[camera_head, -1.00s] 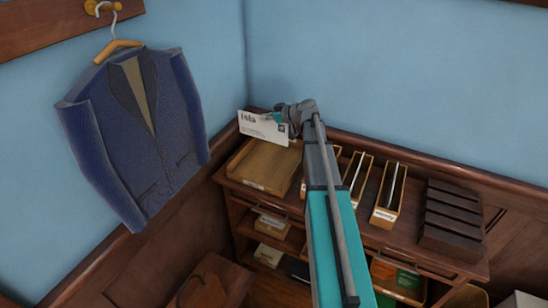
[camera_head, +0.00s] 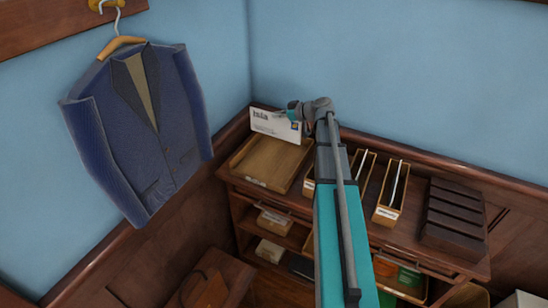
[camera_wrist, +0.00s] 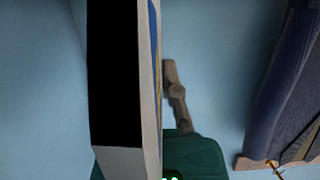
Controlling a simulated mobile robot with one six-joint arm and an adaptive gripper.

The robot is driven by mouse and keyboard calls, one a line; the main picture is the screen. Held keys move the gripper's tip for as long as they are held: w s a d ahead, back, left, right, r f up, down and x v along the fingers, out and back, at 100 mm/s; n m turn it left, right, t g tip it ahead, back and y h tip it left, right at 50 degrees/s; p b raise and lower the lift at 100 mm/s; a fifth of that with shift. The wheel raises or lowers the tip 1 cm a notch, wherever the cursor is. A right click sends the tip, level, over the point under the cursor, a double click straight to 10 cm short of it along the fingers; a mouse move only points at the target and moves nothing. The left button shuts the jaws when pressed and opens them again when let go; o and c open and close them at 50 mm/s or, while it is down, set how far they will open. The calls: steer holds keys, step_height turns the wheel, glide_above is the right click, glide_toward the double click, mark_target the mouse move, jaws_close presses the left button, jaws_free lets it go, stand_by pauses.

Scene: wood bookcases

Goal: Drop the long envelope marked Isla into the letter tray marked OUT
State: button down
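The long white envelope marked Isla (camera_head: 272,124) has a dark stamp-like mark near its right end. My gripper (camera_head: 292,113) is shut on its right end and holds it up, face toward the head camera. In the wrist view the envelope (camera_wrist: 149,110) seems to show nearly edge-on as a tall pale slab beside a finger of my gripper. A shallow wooden letter tray (camera_head: 262,168) lies on the cabinet top just below and in front of the envelope. It looks empty; the label on its front is too small to read.
Narrow wooden file boxes (camera_head: 391,197) with pale labels stand right of the tray, partly behind my arm. A dark stepped rack (camera_head: 455,215) is at the right. A blue jacket (camera_head: 145,130) hangs on the left wall. The blue back wall is close behind the envelope.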

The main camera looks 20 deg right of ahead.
mark_target(280, 128)
steer(key=shift+s+d+r, duration=0.1)
steer(key=shift+s+d, duration=0.25)
steer(key=shift+s, duration=0.25)
steer(key=shift+f, duration=0.2)
steer(key=shift+f+b, duration=2.85)
steer(key=shift+b, duration=0.15)
steer(key=c, duration=0.7)
jaws_free()
steer(key=shift+w+r, duration=0.1)
